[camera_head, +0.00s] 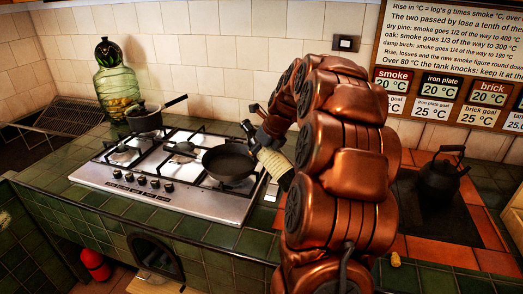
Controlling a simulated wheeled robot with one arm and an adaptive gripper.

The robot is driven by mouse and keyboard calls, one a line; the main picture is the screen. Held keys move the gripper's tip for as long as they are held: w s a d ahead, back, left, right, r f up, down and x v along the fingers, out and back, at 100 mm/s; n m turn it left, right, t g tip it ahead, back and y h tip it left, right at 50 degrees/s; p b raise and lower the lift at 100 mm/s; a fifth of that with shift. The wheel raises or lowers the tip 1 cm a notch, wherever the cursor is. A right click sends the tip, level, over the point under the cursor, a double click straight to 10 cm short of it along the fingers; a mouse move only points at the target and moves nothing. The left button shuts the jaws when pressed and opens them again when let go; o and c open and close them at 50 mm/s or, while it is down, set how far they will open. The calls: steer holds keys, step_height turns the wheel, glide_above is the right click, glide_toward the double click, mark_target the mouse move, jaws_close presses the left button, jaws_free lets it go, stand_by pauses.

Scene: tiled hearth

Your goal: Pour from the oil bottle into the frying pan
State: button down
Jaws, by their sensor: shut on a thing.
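The dark frying pan (229,161) sits on the right front part of the hob, its open top facing up. A pale cream, ridged thing (271,160) with a dark end lies aslant just right of the pan's rim; it looks like the oil bottle, tilted. My gripper (262,126) is at the end of the copper arm, just above and behind this pale thing, and is shut on it. The arm partly hides the fingers and the grip. I cannot tell whether the bottle touches the pan or whether any oil is flowing.
A dark saucepan (145,118) stands on the back left of the steel hob (195,203). Behind it is a large green glass jar (117,86). A black kettle (440,178) stands on the right. Green tiled counter (60,187) is clear at the front left.

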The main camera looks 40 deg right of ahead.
steer(key=shift+s+a+f+g+p, duration=0.1)
steer(key=shift+g+p, duration=0.3)
steer(key=shift+g, duration=0.1)
steer(key=shift+s+a+f+g+p, duration=0.1)
steer(key=shift+g+p, duration=0.25)
steer(key=shift+g, duration=0.15)
steer(key=shift+s+r+g+p, duration=0.3)
steer(key=shift+r+g+p, duration=0.05)
steer(key=shift+g+p, duration=0.35)
step_height(320, 180, down, 7)
steer(key=g, duration=0.2)
steer(key=shift+s, duration=0.35)
stand_by(0.5)
stand_by(1.0)
steer(key=shift+f, duration=0.1)
